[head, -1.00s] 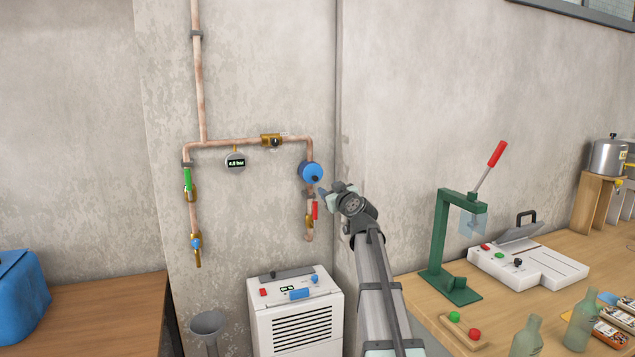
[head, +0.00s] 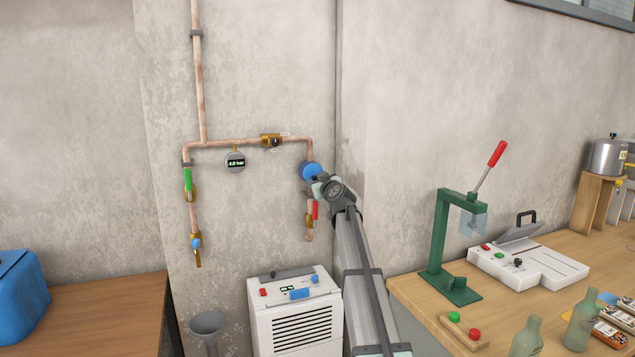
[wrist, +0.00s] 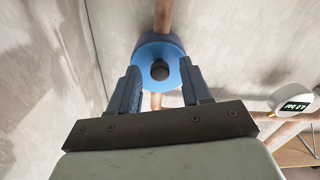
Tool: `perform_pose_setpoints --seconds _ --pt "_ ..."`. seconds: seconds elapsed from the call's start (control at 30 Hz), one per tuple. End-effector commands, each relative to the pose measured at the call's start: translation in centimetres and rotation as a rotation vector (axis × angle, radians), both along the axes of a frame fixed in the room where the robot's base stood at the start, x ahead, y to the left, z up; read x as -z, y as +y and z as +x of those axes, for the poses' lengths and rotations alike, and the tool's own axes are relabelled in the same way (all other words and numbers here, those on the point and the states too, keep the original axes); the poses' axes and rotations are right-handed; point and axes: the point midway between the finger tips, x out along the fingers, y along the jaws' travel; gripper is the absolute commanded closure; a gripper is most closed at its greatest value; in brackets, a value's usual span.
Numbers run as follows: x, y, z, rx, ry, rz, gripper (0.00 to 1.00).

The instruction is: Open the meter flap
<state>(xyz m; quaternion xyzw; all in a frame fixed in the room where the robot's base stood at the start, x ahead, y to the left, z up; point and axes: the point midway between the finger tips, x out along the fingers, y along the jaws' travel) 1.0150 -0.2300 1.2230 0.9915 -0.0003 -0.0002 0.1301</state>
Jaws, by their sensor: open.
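The round blue water meter (head: 309,170) sits on the right-hand vertical copper pipe on the wall. In the wrist view its blue cover, the flap (wrist: 176,62), faces me, with a dark round knob (wrist: 160,70) at its centre. The flap looks closed. My gripper (head: 318,183) is at the meter's lower right in the head view and hides part of it. In the wrist view my gripper (wrist: 160,85) is open, with one finger on either side of the knob. I cannot tell whether the fingers touch the blue cover.
A red-handled valve (head: 315,210) is just below the meter. A pressure gauge (head: 235,161) and a brass valve (head: 271,140) are to its left. A white dehumidifier (head: 295,312) stands below. A workbench (head: 415,290) with a green press (head: 445,235) is on the right.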

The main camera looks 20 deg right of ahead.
Motion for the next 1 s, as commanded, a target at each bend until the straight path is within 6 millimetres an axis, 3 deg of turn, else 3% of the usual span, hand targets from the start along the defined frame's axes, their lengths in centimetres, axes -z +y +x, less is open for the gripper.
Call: perform_pose_setpoints --seconds 0.07,0.57,1.0 --pt "-0.01 0.01 -0.03 0.000 0.000 0.000 0.52" --pt "0.00 0.03 -0.05 -0.001 0.000 0.000 0.99" --pt "-0.02 0.05 -0.05 -0.001 0.001 0.000 1.00"
